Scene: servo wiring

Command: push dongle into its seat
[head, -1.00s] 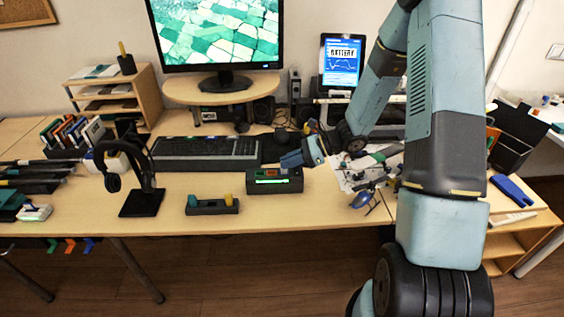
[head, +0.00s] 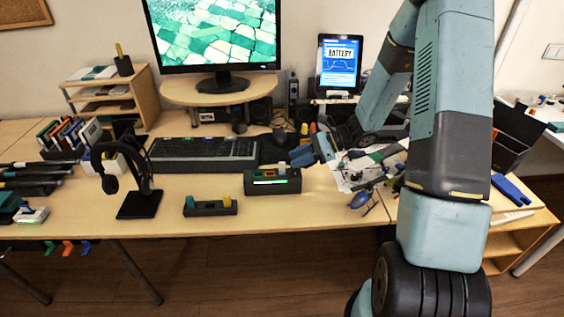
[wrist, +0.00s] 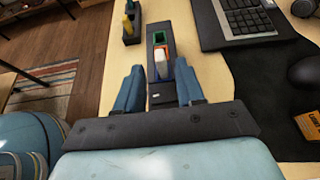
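A dark housing (head: 258,189) sits on the desk, with a lit green strip on it. In the wrist view, the housing (wrist: 155,103) shows a green-rimmed socket (wrist: 160,38) at its far end. Closer, a white block (wrist: 161,61), which appears to be the dongle, stands at an orange-rimmed slot. I cannot tell how deep it sits. My gripper (wrist: 159,77) is open, with its two blue fingers apart on either side of the housing and nothing between the fingertips. In the head view my gripper (head: 300,157) is above and right of the housing.
A small dark holder (head: 210,209) with yellow and teal pieces stands left of the housing. A keyboard (head: 205,154) lies behind it. A headphone stand (head: 140,203) is further left. Wires and tools (head: 366,173) lie to the right. The desk front is clear.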

